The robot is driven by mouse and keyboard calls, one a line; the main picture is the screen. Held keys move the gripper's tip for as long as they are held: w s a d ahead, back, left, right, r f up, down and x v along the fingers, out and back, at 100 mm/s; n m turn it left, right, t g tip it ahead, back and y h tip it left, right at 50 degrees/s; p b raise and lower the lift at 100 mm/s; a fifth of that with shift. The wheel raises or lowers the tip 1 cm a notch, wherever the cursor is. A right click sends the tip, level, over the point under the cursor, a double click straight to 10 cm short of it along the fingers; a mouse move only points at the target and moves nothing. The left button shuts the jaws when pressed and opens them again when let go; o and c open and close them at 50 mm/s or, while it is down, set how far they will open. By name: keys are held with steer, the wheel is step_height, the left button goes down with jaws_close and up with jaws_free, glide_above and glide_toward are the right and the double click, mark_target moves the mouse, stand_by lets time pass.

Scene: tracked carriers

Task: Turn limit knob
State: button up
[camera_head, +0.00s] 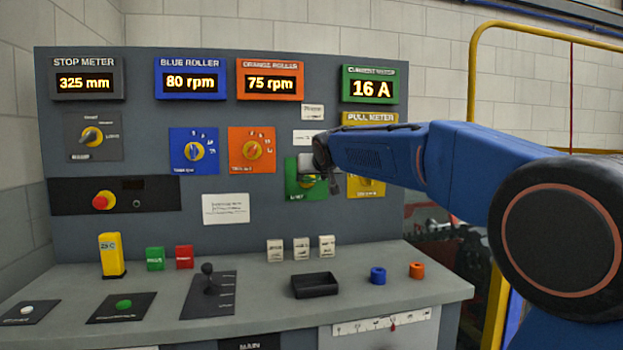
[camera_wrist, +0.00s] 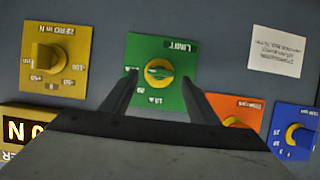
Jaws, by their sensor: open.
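In the head view the green plate (camera_head: 293,183) is partly hidden behind my gripper (camera_head: 325,180). In the wrist view my gripper (camera_wrist: 157,84) is open, with one dark finger on each side of the knob. I cannot tell whether the fingers touch it. A green-framed meter (camera_head: 371,84) in the head view reads 16 A.
An orange knob plate (camera_head: 238,150) and a blue one (camera_head: 180,150) are left of the green plate. A yellow knob plate (camera_head: 379,188) is close on its right. Below, the desk (camera_head: 350,312) holds a black tray (camera_head: 315,286), blocks and a lever (camera_head: 208,278).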

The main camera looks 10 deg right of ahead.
steer(key=shift+w+f, duration=0.25)
steer(key=shift+w, duration=0.4)
steer(key=shift+c, duration=0.6)
steer(key=c, duration=0.9)
steer(key=shift+c, duration=0.2)
steer(key=shift+a+n, duration=0.1)
steer(key=shift+n, duration=0.2)
steer(key=shift+a+f+n+h, duration=0.1)
steer(key=shift+a+n+h, duration=0.05)
steer(key=shift+n+h, duration=0.45)
steer(key=shift+a+n+h, duration=0.15)
steer(key=shift+n+h, duration=0.35)
steer(key=shift+n, duration=0.1)
steer(key=shift+a+f+n+t+h, duration=0.15)
steer(key=shift+n+h, duration=0.3)
steer(key=shift+n, duration=0.3)
steer(key=shift+a+f+n+t+h, duration=0.15)
steer(key=shift+n+h, duration=0.3)
steer(key=shift+n, duration=0.3)
steer(key=shift+r, duration=0.1)
